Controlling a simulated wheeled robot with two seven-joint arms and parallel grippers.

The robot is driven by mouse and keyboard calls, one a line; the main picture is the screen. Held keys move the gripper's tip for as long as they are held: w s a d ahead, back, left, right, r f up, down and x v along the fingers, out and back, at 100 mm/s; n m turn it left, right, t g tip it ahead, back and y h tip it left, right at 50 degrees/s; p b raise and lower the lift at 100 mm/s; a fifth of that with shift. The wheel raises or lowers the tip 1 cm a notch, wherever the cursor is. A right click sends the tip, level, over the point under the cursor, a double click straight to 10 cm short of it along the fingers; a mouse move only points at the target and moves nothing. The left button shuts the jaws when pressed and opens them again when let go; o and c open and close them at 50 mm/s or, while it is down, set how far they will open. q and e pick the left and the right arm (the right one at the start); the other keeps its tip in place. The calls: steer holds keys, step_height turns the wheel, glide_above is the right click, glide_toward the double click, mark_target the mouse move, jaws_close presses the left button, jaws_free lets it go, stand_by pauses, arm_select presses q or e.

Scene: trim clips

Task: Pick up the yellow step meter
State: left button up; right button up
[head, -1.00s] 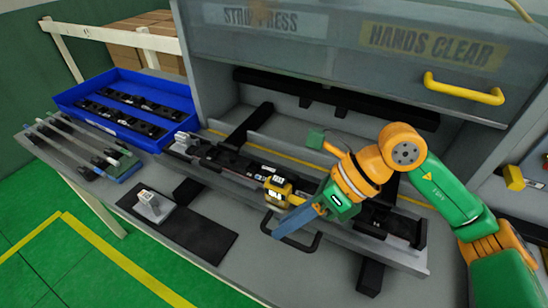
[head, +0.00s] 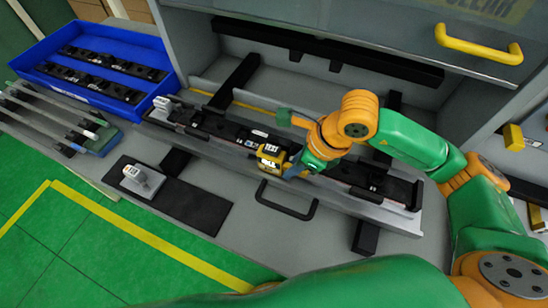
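The yellow step meter (head: 270,158), a small yellow and black box with a dark display, sits on the long black rail fixture (head: 215,124) at the front of the press. My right gripper (head: 292,168) is right beside it, at its right side, with blue fingers pointing down and left. A finger overlaps the meter's right edge in the picture. Whether it touches the meter, and how far the fingers are apart, I cannot tell. My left gripper is not in view.
A grey-white device (head: 142,176) stands on a black mat (head: 198,208) at the front left. A blue tray (head: 125,103) holds black rail parts at the back left. A black loop handle (head: 287,212) is below the meter. The press door has a yellow handle (head: 478,45).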

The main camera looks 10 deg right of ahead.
mark_target(287, 165)
steer(key=shift+s, duration=0.15)
jaws_close()
steer(key=shift+r, duration=0.3)
step_height(287, 165, up, 3)
steer(key=shift+f, duration=0.1)
steer(key=s+a+r+b, duration=0.3)
steer(key=s+a+r, duration=0.6)
steer(key=s, duration=0.1)
steer(key=shift+s+r, duration=0.35)
